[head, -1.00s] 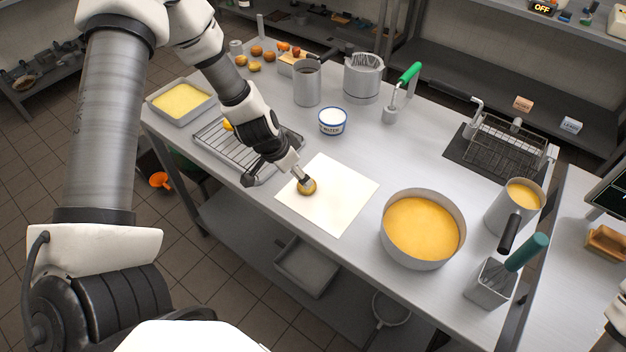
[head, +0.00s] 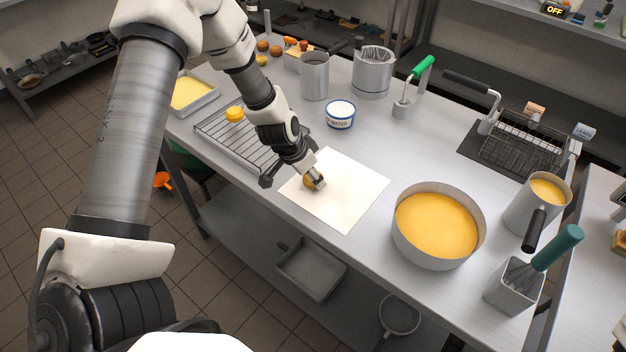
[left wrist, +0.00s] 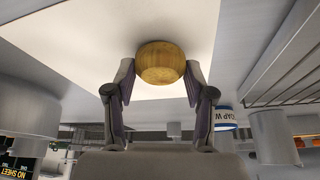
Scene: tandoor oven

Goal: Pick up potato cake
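The potato cake (head: 308,182), a small golden-brown round, is at the left part of a white sheet (head: 347,203) on the steel table. My left gripper (head: 317,180) is down at the cake and partly hides it in the head view. In the left wrist view, the cake (left wrist: 160,62) sits between the two fingertips of my left gripper (left wrist: 160,80), which appear to touch it on both sides. Whether the cake still rests on the sheet or is slightly lifted cannot be told. My right gripper is not in view.
A wire rack (head: 226,140) with a yellow round (head: 235,114) lies left of the sheet. A white tub (head: 340,116) stands behind it. A wide pan of yellow batter (head: 436,226) stands to the right. Tall metal pots (head: 314,76) stand farther back.

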